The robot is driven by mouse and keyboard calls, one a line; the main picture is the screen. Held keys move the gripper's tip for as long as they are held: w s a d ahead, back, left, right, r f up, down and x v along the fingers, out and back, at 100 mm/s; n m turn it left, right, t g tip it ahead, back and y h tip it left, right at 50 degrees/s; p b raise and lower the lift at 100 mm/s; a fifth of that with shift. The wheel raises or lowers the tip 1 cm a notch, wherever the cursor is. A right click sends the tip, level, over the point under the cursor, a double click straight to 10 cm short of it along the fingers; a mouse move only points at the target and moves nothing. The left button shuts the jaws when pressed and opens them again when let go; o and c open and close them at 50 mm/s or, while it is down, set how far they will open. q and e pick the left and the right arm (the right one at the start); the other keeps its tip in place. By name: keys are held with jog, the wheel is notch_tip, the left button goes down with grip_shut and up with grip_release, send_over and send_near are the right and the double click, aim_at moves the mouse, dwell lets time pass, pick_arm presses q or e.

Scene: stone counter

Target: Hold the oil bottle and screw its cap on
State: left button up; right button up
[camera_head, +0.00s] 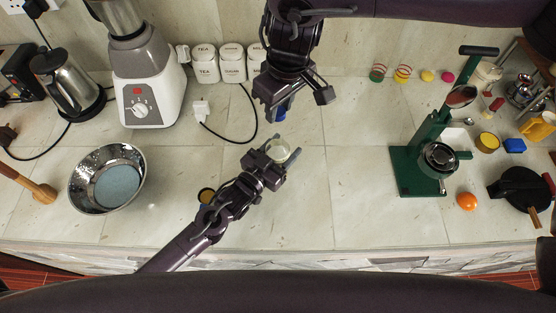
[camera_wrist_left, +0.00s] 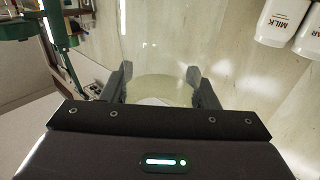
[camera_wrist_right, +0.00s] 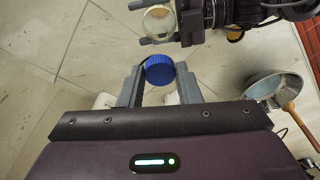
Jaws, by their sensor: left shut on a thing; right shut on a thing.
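The oil bottle (camera_head: 279,150) is clear with pale oil in it. My left gripper (camera_head: 277,157) is shut around it over the middle of the counter. In the left wrist view the bottle (camera_wrist_left: 160,60) stands between both fingers. My right gripper (camera_head: 290,103) is above and behind it in the head view, shut on the blue cap (camera_head: 281,113). In the right wrist view the cap (camera_wrist_right: 160,70) sits between the fingertips, and the bottle's round top (camera_wrist_right: 159,22) shows beyond it. The cap is apart from the bottle, off to one side of its mouth.
A steel bowl (camera_head: 107,179), a blender (camera_head: 145,80) and a kettle (camera_head: 68,80) stand at the left. White canisters (camera_head: 231,63) stand at the back by a cable. A green press (camera_head: 425,150) stands at the right. Counter between bottle and press is clear.

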pick_arm(q)
jog(key=shift+c, duration=0.9)
pick_arm(e)
send_over(278, 136)
jog(key=shift+d+f, duration=0.1)
jog(key=shift+f, duration=2.45)
jog(key=shift+f, duration=0.9)
jog(key=shift+f, duration=0.5)
pick_arm(q)
grip_shut()
pick_arm(e)
jog(key=m, duration=0.5)
jog(key=shift+s+f+h, duration=0.1)
jog(key=shift+s+h, duration=0.05)
jog(key=shift+h, duration=0.15)
jog(key=m, duration=0.4)
jog(key=shift+a+m+t+h, duration=0.2)
jog(key=shift+m+t+h, duration=0.1)
jog(key=shift+m+h, duration=0.1)
